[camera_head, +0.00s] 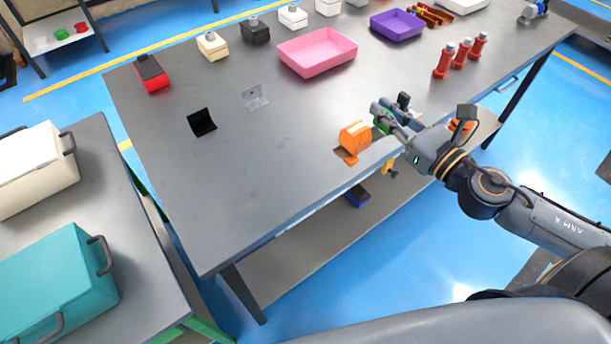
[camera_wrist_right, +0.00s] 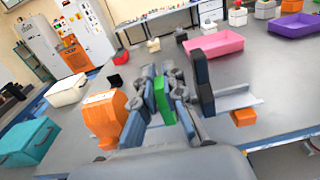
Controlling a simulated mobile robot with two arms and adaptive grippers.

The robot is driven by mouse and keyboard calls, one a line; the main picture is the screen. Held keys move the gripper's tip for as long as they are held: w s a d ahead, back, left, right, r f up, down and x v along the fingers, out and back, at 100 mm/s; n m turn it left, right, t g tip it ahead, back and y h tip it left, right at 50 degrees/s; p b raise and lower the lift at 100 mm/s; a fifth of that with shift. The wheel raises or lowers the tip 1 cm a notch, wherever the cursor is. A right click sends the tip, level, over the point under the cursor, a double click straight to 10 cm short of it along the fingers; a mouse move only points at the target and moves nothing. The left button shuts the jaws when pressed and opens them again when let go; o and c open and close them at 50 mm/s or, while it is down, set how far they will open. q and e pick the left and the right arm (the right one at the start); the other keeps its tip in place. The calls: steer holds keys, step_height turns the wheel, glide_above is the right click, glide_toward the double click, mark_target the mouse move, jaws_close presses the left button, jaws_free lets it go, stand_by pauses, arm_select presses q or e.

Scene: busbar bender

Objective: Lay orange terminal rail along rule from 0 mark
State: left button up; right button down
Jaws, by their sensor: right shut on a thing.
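My right gripper (camera_head: 384,114) is over the right front part of the grey table. It is shut on a green piece (camera_wrist_right: 163,102), which shows between its fingers in the right wrist view and is mostly hidden in the head view. An orange block-like body (camera_head: 355,136) stands just left of the gripper near the table edge; it also shows in the right wrist view (camera_wrist_right: 105,115). A smaller orange piece (camera_wrist_right: 243,117) lies under a grey ledge (camera_wrist_right: 232,102) to the right of the fingers. I cannot make out the rule's marks or clearly tell which piece is the terminal rail. My left gripper is out of view.
A pink tray (camera_head: 318,66) and a purple tray (camera_head: 397,27) stand farther back. Red posts (camera_head: 461,54) stand at the right. A black bracket (camera_head: 202,122) and a clear bracket (camera_head: 255,97) stand at the left. The table's left front is clear.

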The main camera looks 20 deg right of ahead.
steer(key=shift+w+d+r+y, duration=0.1)
steer(key=shift+w+r+y, duration=0.2)
steer(key=shift+r, duration=0.1)
steer(key=shift+w+r, duration=0.1)
steer(key=shift+r, duration=0.05)
steer(key=shift+w+a, duration=0.1)
steer(key=shift+a, duration=0.35)
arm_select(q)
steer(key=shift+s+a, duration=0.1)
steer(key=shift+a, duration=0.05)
arm_select(e)
steer(key=shift+w+a+f, duration=0.6)
steer(key=shift+a+f, duration=1.5)
steer(key=shift+f, duration=0.05)
steer(key=shift+w+a+f, duration=0.55)
steer(key=shift+a+f, duration=1.55)
steer(key=shift+f, duration=0.05)
steer(key=shift+w+a+f, duration=0.6)
steer(key=shift+a+f, duration=1.5)
steer(key=shift+f, duration=0.05)
